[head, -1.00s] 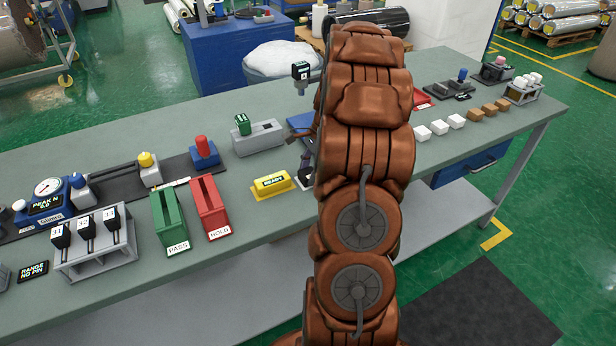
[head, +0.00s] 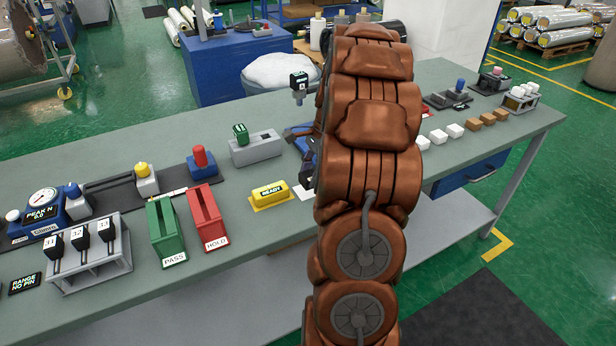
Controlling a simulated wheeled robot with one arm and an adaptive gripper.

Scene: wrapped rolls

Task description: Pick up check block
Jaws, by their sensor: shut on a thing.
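My gripper (head: 300,134) is almost wholly hidden behind my copper-coloured arm. Only a dark part of it shows at the arm's left edge, above the bench. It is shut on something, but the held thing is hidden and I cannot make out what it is. I see no block plainly marked as a check block. A yellow READY block (head: 270,192) lies on the bench left of the arm. A green block (head: 240,131) stands in a grey holder (head: 258,149) further back.
The green PASS bin (head: 166,232) and red HOLD bin (head: 207,218) stand left of the arm. A rack (head: 88,248) of numbered black-handled tools is further left. White blocks (head: 438,136) and brown blocks (head: 488,119) line the right side. A black-headed device (head: 299,80) stands behind.

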